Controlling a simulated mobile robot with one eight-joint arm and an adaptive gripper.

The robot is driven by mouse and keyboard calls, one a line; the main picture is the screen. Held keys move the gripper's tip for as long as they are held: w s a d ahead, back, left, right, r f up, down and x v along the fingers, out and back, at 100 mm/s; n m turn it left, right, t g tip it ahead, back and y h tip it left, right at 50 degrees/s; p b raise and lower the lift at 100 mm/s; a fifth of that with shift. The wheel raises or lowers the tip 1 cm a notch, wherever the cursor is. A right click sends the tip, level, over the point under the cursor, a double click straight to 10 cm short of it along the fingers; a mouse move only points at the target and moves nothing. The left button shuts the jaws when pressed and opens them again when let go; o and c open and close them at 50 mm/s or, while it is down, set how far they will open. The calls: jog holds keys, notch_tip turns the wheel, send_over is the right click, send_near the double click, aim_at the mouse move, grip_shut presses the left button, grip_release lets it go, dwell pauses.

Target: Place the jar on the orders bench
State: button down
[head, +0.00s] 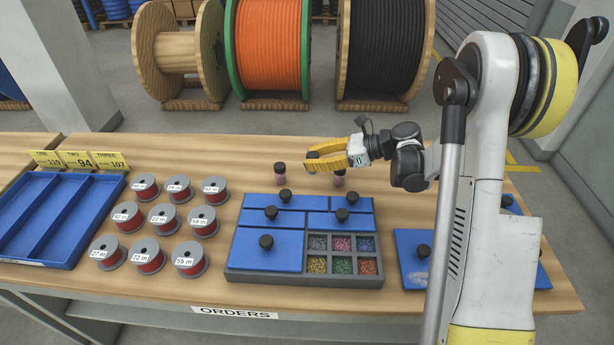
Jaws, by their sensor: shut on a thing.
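My gripper (311,161) has yellow fingers and reaches in from the right over the back part of the wooden orders bench (190,285), which bears an ORDERS label on its front edge. The fingers are shut on a small jar (312,154); only a little of it shows between them, and I cannot tell whether its base touches the bench. A small pinkish jar with a dark lid (280,173) stands on the bench just left of the fingertips. Another similar jar (339,180) is partly hidden beneath the fingers.
A grey organiser (235,262) with blue knobbed lids and open bead compartments is in front of my gripper. Blue lids (410,262) lie to its right. Several labelled red spools (163,215) and a blue tray (115,188) are left. Large cable reels (270,50) stand behind.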

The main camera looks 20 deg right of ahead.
jog(key=shift+w+a+f, duration=0.3)
jog(key=shift+w+f, duration=0.1)
jog(key=shift+f, duration=0.05)
notch_tip(320, 180, down, 4)
jog(key=shift+r+b, duration=0.1)
jog(key=shift+b, duration=1.15)
jog(key=shift+r, duration=0.1)
jog(key=c, duration=1.2)
grip_release()
